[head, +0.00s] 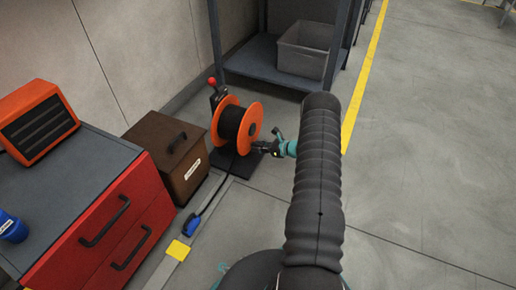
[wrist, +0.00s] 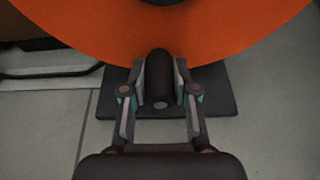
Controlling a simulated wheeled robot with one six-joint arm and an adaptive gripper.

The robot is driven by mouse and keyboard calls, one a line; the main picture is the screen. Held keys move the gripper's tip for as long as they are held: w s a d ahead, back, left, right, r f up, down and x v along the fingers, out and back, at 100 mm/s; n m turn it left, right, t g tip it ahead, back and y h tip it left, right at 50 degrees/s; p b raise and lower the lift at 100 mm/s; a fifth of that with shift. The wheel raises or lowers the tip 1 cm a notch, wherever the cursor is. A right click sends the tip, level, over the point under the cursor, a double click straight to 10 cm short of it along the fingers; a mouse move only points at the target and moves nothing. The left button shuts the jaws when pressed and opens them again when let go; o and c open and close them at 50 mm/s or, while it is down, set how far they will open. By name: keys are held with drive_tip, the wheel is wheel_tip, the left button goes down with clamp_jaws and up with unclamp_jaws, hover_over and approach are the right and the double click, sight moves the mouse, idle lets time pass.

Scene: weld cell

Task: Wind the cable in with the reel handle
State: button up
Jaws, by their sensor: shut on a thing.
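The cable reel (head: 228,124) has orange flanges with black cable wound between them and stands on a dark base plate. Its orange flange (wrist: 110,42) fills the top of the wrist view. My gripper (head: 262,147) is at the reel's right side. In the wrist view, my gripper (wrist: 160,92) is shut on the dark reel handle (wrist: 159,78), with one finger on each side of it. The cable (head: 219,192) runs from the reel along the floor to a blue connector (head: 191,225).
A brown box (head: 160,140) stands left of the reel, and a red drawer cabinet (head: 118,215) is farther left. A blue-grey shelf (head: 252,58) holding a grey bin (head: 304,52) is behind. A red-knobbed lever (head: 212,84) rises by the reel. The floor at right is clear.

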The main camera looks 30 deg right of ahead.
sight(258, 133)
drive_tip(key=shift+w+d+r, duration=0.2)
drive_tip(key=shift+w+d, duration=0.9)
drive_tip(key=shift+d, duration=0.2)
drive_tip(key=shift+w+d+r, duration=0.9)
drive_tip(key=shift+w+d, duration=0.05)
drive_tip(key=shift+d, duration=0.15)
drive_tip(key=shift+r, duration=0.1)
